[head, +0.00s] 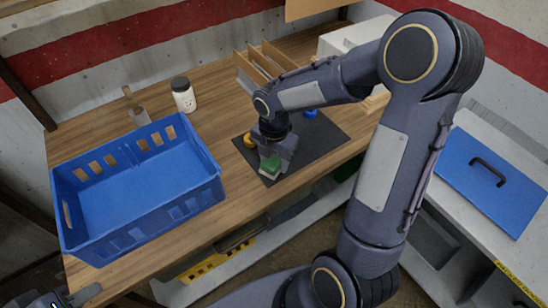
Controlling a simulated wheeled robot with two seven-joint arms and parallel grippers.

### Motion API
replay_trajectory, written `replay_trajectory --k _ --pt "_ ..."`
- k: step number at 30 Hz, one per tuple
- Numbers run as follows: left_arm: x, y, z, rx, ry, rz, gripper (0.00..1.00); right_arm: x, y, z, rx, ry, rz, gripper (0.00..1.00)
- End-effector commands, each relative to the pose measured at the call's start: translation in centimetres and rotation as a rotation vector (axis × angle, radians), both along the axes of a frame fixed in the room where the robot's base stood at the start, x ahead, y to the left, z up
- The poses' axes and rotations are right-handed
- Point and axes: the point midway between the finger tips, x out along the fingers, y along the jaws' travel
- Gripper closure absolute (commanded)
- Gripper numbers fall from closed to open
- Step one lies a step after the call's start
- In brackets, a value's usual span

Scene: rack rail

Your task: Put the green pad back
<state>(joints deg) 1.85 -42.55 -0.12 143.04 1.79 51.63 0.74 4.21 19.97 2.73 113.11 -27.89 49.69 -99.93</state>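The green pad (270,166) is at the front part of a black mat (325,130) on the wooden table. My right gripper (279,160) points down right at the pad, and its fingers hide part of it. I cannot tell whether the fingers grip the pad, or whether the pad rests on the mat or is just above it. My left gripper (76,297) is at the bottom left corner, in front of the table edge and mostly cut off by the frame. Its opening cannot be made out.
A yellow round object (249,141) and a blue object (310,113) sit on the mat. A blue crate (140,240) stands at left, with a dark-lidded jar (183,95) and a wooden-handled tool (136,108) behind. A wooden rack (262,60) stands behind the mat.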

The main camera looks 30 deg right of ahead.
Motion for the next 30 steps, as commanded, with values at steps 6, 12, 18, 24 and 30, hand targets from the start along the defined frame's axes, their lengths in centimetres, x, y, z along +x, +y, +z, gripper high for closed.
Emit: replay_trajectory --k 6,12,18,24,30 --pt "0.0 0.0 0.0 0.000 0.000 0.000 0.69 0.0 0.0 0.1 0.000 0.000 0.000 0.33" --pt "0.0 0.0 0.1 0.000 0.000 0.000 0.69 0.0 0.0 0.2 0.000 0.000 0.000 0.33" --pt "0.0 0.0 0.4 0.000 0.000 0.000 0.69 0.1 0.0 2.3 -0.001 -0.006 -0.001 0.33" --pt "0.0 0.0 0.7 0.000 0.000 0.000 0.69 0.1 0.0 6.7 0.000 -0.007 0.000 0.33" --pt "0.0 0.0 0.8 0.000 0.000 0.000 0.69 0.1 0.0 10.4 0.000 -0.004 0.000 0.33"
